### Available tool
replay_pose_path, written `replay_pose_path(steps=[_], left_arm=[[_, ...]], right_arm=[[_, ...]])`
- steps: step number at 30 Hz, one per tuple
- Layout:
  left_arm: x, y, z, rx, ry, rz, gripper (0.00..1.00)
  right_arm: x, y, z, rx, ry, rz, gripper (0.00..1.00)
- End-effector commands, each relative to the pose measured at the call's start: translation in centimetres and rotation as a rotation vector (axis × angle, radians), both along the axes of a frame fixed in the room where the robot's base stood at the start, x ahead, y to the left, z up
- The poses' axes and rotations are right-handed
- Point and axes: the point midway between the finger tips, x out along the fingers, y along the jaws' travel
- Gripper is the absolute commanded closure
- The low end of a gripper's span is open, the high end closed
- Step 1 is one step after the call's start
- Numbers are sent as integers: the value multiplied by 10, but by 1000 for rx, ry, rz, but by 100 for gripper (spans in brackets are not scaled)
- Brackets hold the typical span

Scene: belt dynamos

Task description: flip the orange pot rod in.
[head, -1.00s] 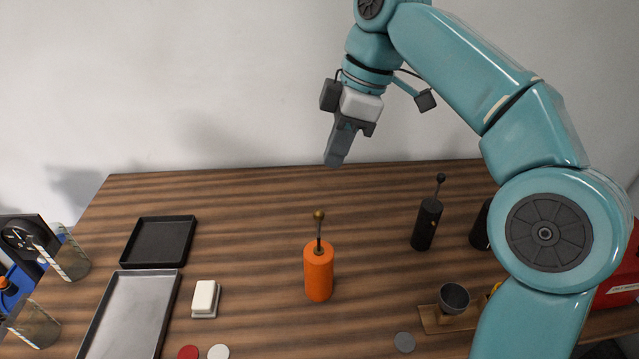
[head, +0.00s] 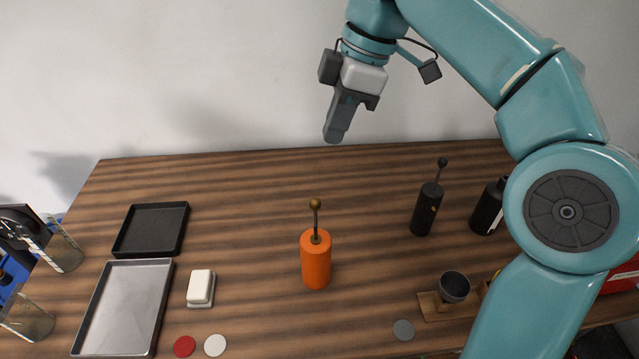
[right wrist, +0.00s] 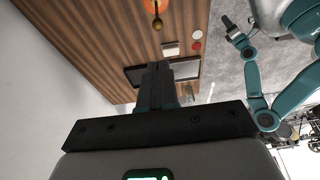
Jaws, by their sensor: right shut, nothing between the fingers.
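The orange pot (head: 316,262) is an upright cylinder on the wooden table, with a thin dark rod (head: 316,222) standing up from its top and a brass ball on the rod's end. My right gripper (head: 334,136) is shut and empty, pointing down, above and apart from the pot, near the table's back edge in the picture. In the right wrist view the shut fingers (right wrist: 165,75) show, with the brass ball (right wrist: 157,23) and part of the orange pot (right wrist: 156,5) at the top. My left gripper (right wrist: 232,25) shows small there; its jaws are unclear.
A black pot (head: 426,208) with a tilted rod and a black bottle (head: 488,208) stand right of the orange pot. A cup (head: 454,287) stands front right. A white block (head: 201,287), black tray (head: 152,230) and metal tray (head: 125,307) lie left. Table around the orange pot is clear.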

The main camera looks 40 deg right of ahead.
Motion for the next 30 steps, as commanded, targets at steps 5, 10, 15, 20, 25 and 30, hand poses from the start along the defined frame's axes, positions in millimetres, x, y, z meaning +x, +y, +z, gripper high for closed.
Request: replay_pose_path(steps=[5, 10, 15, 20, 25, 30], left_arm=[[0, 0, -12, 0, 0, 0, 55], [0, 0, -15, 0, 0, 0, 55], [0, 0, -16, 0, 0, 0, 55], [0, 0, -16, 0, 0, 0, 55], [0, 0, -16, 0, 0, 0, 55], [0, 0, -16, 0, 0, 0, 55]], right_arm=[[5, 8, -39, 0, 6, 0, 100], [12, 16, -73, 0, 5, 0, 100], [14, 18, -101, 0, 4, -1, 100], [15, 19, -117, 0, 2, -1, 100], [15, 19, -122, 0, 0, -1, 100], [15, 19, -122, 0, 0, -1, 100]])
